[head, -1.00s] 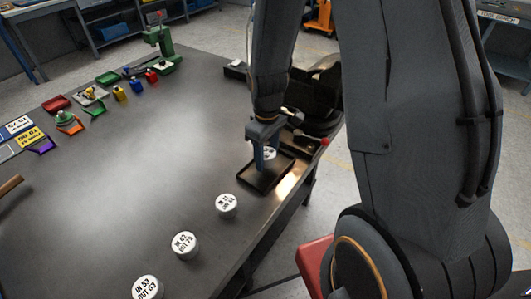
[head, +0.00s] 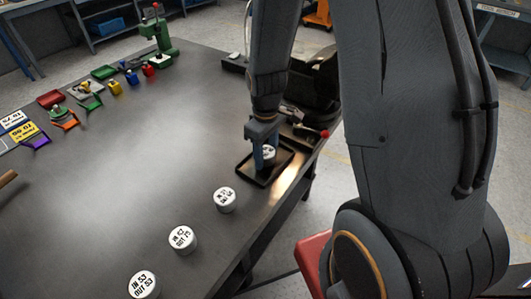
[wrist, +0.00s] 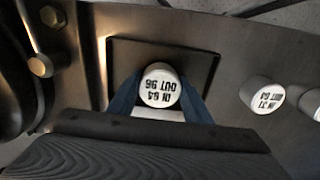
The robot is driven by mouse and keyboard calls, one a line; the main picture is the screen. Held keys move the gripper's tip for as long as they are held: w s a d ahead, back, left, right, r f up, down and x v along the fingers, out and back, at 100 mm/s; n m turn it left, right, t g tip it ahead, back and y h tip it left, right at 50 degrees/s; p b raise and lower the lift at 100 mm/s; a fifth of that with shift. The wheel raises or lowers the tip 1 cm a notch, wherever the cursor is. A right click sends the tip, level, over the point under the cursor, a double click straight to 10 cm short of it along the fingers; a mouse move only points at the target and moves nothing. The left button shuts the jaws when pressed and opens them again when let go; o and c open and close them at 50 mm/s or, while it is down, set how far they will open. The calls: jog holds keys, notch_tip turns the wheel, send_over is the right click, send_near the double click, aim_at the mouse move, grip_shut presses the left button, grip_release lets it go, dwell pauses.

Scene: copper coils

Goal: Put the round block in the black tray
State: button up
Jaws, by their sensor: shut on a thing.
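The round block (wrist: 160,88) is a white cylinder with black lettering on top, "IN 64 OUT 96" in the wrist view. My gripper (wrist: 158,95) is shut on it, with a blue finger on each side. In the head view the block (head: 268,152) shows only partly, beside the fingers of my gripper (head: 264,158). The black tray (head: 248,176) lies on the table near its right edge. In the wrist view the block is over the tray (wrist: 206,65), within its rim. I cannot tell whether the block touches the tray floor.
Several similar white round blocks stand on the table (head: 110,175), the nearest (head: 224,199) just left of the tray. A dark machine with a red knob (head: 324,133) is behind the tray. Small coloured trays and a green press (head: 157,40) stand at the back left.

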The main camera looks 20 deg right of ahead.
jog(key=shift+f, duration=0.25)
jog(key=o, duration=1.1)
jog(key=shift+s, duration=0.1)
jog(key=shift+r+p, duration=2.95)
jog(key=shift+r, duration=0.6)
